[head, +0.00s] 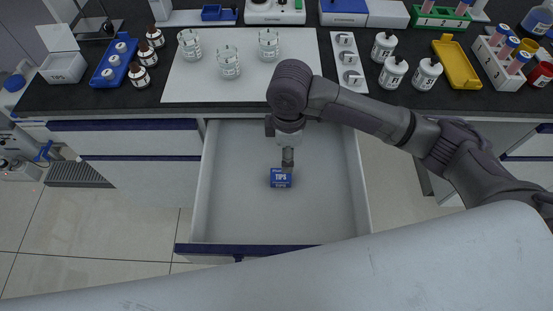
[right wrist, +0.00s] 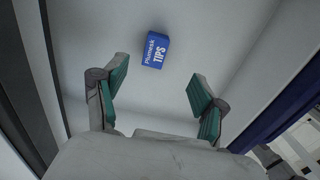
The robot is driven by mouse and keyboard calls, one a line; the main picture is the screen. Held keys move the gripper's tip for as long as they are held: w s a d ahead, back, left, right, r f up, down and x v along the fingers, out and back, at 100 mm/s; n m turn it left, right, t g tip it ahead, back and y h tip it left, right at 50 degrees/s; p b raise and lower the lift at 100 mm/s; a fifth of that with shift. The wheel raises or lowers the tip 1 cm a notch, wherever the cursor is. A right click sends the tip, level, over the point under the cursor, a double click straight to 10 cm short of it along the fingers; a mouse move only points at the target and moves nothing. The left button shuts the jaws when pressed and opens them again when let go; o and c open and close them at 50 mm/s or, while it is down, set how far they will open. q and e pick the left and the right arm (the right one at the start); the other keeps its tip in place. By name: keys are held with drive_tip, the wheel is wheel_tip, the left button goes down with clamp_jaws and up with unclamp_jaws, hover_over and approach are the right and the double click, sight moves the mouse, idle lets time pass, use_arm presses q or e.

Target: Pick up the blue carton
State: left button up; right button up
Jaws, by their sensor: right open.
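Nothing else lies near the carton. My left gripper is in neither view.
The open drawer (head: 235,215) has pale side walls and a dark blue front edge; the rest of its floor is bare. Above it, the black bench holds glass beakers on a white mat (head: 190,88), brown bottles, white bottles and a yellow tray (head: 456,65).

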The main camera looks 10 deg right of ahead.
sight(283, 175)
drive_tip(key=f, duration=0.5)
drive_tip(key=a+f+b, duration=0.1)
drive_tip(key=f, duration=0.1)
drive_tip(key=shift+s+f, duration=0.1)
drive_tip(key=shift+f, duration=0.1)
drive_tip(key=f, duration=0.5)
drive_tip(key=shift+w+d+f, duration=0.15)
drive_tip(key=shift+w+f, duration=0.1)
drive_tip(key=shift+w, duration=0.15)
drive_tip(key=shift+f, duration=0.2)
drive_tip(key=shift+c, duration=0.4)
drive_tip(key=c, duration=1.1)
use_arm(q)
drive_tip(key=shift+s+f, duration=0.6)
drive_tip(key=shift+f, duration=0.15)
use_arm(e)
drive_tip(key=shift+c, duration=0.2)
drive_tip(key=shift+r, duration=0.15)
